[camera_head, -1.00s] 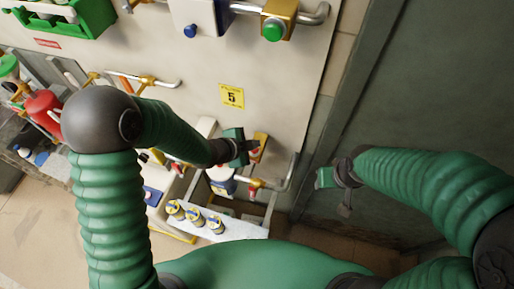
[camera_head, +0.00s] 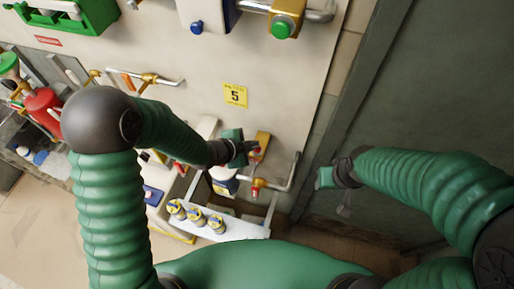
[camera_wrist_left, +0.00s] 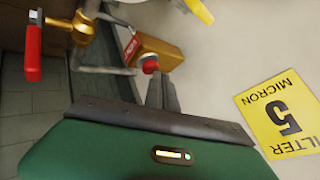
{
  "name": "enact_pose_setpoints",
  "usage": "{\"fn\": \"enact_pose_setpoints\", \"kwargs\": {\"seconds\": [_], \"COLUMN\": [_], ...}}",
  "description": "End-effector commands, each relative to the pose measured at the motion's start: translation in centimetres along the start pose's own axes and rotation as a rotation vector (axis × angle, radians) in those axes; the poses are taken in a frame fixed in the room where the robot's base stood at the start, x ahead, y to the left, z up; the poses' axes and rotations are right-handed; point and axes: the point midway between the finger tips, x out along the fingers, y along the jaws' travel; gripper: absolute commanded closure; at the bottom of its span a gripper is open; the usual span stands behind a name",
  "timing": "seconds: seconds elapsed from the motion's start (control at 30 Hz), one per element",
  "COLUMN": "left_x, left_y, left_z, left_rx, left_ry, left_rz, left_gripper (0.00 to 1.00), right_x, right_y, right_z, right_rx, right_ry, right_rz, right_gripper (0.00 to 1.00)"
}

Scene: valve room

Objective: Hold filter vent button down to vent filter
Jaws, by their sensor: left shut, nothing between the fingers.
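The filter vent button (camera_wrist_left: 150,65) is a red round knob on a gold housing (camera_wrist_left: 157,48) in the left wrist view. The gold housing also shows in the head view (camera_head: 262,139), low on the pale panel. My left gripper (camera_wrist_left: 158,80) is shut and empty, with its fingertips right at the red button. They appear to touch it, but I cannot tell how far it is pressed. In the head view my left gripper (camera_head: 251,152) partly hides the button. My right gripper (camera_head: 326,178) is to the right, away from the panel fittings; its fingers are unclear.
A yellow "5 micron" filter label (camera_head: 236,95) is on the panel above. A red-handled valve (camera_wrist_left: 33,48) and pipe are beside the housing. Several small canisters (camera_head: 196,216) stand on a white ledge below. A dark door (camera_head: 430,110) is at the right.

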Motion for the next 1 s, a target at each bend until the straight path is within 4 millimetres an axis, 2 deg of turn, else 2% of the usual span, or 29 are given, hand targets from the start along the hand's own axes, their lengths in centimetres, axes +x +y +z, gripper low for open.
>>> {"fn": "enact_pose_setpoints", "kwargs": {"seconds": [1.0], "left_x": [0.7], "left_y": [0.52], "left_z": [0.36], "left_rx": [0.001], "left_ry": [-0.001], "left_rz": [0.001], "left_gripper": [1.0], "right_x": [0.83], "right_y": [0.0], "right_z": [0.19], "right_rx": [0.0], "right_ry": [0.0], "right_rz": [0.0], "right_gripper": [0.57]}}
